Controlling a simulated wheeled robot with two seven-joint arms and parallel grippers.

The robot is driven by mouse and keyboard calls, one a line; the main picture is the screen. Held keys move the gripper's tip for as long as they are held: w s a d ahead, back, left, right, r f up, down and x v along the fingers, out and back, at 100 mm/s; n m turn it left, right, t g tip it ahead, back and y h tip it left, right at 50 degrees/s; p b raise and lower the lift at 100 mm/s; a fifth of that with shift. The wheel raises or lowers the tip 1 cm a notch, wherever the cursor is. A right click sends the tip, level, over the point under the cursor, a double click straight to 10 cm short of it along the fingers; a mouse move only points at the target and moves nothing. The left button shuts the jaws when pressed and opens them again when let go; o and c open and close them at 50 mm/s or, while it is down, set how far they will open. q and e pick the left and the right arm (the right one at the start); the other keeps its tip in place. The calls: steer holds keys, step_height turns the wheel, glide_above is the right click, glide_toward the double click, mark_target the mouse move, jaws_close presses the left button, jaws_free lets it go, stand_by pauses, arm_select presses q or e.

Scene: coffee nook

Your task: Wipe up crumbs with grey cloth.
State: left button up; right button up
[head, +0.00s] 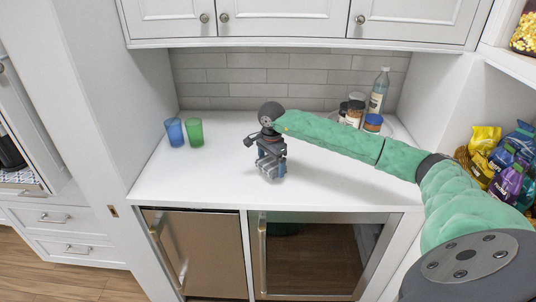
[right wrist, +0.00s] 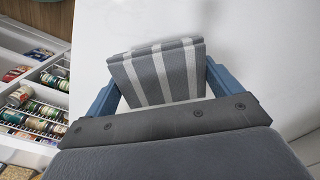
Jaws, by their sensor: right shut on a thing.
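My right gripper (head: 271,171) points down over the middle of the white counter (head: 215,178). In the right wrist view, its blue fingers stand on either side of a folded grey cloth (right wrist: 160,76) with pale stripes, and it is shut on the cloth. In the head view the cloth is mostly hidden by the gripper. I cannot tell whether the cloth touches the counter. I make out no crumbs in either view. My left gripper is not in view.
A blue cup (head: 174,132) and a green cup (head: 194,132) stand at the counter's left. A clear bottle (head: 379,90) and several jars stand at the back right, partly behind my right arm. Upper cabinets (head: 290,18) overhang the back. The counter's front middle is clear.

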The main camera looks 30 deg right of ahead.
step_height(320, 180, up, 2)
steer(key=shift+w+a+r, duration=0.1)
steer(key=shift+w+r, duration=0.05)
steer(key=shift+r, duration=0.9)
